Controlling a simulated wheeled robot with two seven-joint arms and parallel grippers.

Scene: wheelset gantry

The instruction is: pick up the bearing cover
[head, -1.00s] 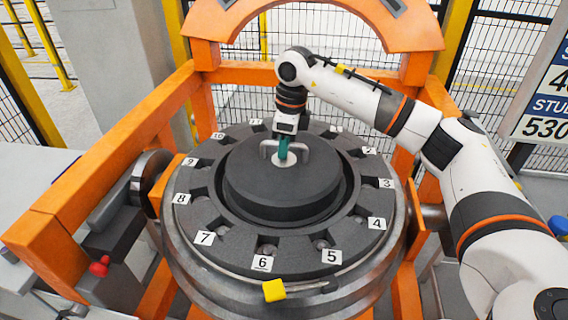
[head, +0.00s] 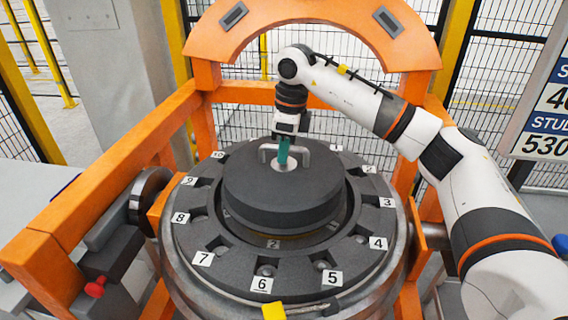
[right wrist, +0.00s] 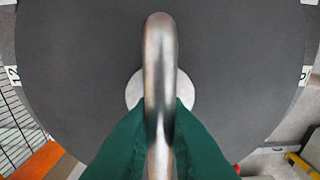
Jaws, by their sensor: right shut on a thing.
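The bearing cover (head: 282,198) is a thick dark grey disc with a metal bar handle (head: 316,147) on a pale round plate on its top. My right gripper (head: 283,157) is shut on the handle, its green fingers on either side of the bar. In the right wrist view the handle (right wrist: 160,70) runs between the green fingers (right wrist: 160,135), with the cover's top (right wrist: 240,60) below. The cover is raised above the numbered ring, and a gap shows under its front edge. My left gripper is not in view.
The dark ring (head: 230,262) with numbered tags and stud pockets surrounds the opening. An orange gantry frame (head: 100,190) stands around it, with an arch (head: 310,20) behind. A yellow block (head: 274,311) sits at the front rim. Mesh fencing stands behind.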

